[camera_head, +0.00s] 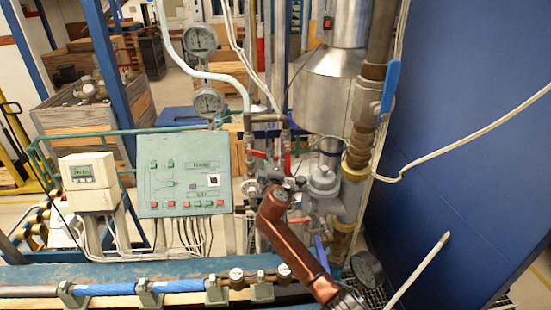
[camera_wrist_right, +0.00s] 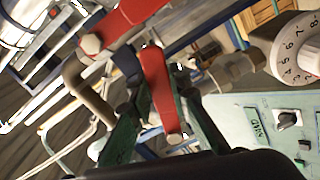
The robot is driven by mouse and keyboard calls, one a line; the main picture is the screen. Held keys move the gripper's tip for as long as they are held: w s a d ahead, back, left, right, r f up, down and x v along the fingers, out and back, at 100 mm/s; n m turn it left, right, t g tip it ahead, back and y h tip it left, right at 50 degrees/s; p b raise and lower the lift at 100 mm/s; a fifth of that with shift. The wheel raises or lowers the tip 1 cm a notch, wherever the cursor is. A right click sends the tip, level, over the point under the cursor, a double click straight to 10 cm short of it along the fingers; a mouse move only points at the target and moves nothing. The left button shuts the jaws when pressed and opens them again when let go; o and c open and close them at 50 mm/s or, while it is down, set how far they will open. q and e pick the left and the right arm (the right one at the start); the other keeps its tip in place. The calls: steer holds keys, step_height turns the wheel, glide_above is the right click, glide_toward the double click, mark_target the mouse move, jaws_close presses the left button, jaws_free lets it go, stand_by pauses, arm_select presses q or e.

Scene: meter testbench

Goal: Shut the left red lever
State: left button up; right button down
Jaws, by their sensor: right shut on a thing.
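Two red levers sit on the pipework right of the control panel. The left red lever (camera_head: 258,154) and the right red lever (camera_head: 287,161) look small in the head view. My right gripper (camera_head: 264,174) is just below them, partly hidden behind my brown arm. In the right wrist view, the green fingers of my right gripper (camera_wrist_right: 165,118) are on either side of the left red lever (camera_wrist_right: 160,88), shut on it. The other red lever (camera_wrist_right: 130,18) crosses the top of that view, apart from the fingers. My left gripper is not in view.
The green control panel (camera_head: 184,172) stands left of the levers, with a meter box (camera_head: 89,182) beside it. Two gauges (camera_head: 200,40) hang above. A metal vessel (camera_head: 325,92) and a blue-handled valve (camera_head: 390,88) stand at right, before a blue wall (camera_head: 470,150).

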steer(key=c, duration=1.8)
jaws_free()
steer(key=shift+o, duration=0.2)
steer(key=shift+s, duration=0.1)
steer(key=s, duration=1.1)
steer(key=shift+s+d, duration=0.25)
steer(key=shift+s, duration=0.15)
